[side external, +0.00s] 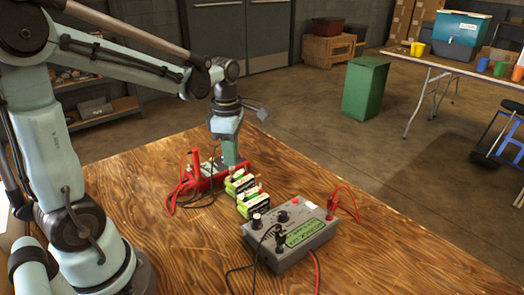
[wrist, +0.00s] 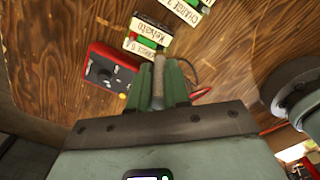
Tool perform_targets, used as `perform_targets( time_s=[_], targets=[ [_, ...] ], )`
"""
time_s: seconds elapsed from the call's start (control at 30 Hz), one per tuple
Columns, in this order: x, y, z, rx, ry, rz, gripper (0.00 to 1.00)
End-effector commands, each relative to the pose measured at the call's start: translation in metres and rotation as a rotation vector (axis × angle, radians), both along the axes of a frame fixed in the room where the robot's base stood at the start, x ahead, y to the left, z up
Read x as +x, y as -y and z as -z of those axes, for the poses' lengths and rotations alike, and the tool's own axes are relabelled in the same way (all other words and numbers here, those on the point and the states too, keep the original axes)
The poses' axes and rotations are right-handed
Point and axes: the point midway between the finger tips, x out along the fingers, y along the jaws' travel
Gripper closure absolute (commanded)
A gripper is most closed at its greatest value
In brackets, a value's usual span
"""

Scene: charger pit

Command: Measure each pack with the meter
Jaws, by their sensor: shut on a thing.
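The grey meter (side external: 290,238) with a green label sits on the wooden table, with red and black leads plugged into or lying across it. Green-and-white packs (side external: 247,196) stand in a row between the meter and a red charger (side external: 203,180). In the wrist view, labelled packs (wrist: 146,38) lie past my fingertips, and the red box with a dark knob panel (wrist: 107,72) is to their left. My gripper (side external: 229,163) points down beside the charger and packs. In the wrist view its green fingers (wrist: 160,82) are shut on a narrow grey-tan thing (wrist: 158,68); what it is cannot be told.
Red and black leads (side external: 178,190) loop left of the charger. A red clip (side external: 333,206) stands at the meter's right. The table's right and front areas (side external: 400,265) are mostly clear. A green bin (side external: 365,88) and a side table (side external: 455,66) stand beyond.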

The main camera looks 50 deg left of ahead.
Motion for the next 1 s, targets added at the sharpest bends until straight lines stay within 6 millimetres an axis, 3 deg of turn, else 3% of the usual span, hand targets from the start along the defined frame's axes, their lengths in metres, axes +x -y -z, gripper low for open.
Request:
perform_targets(
  time_s=[1.0],
  targets=[
    [-0.0001, 0.0000, 0.0067, 0.000, 0.000, 0.000, 1.00]
  ],
)
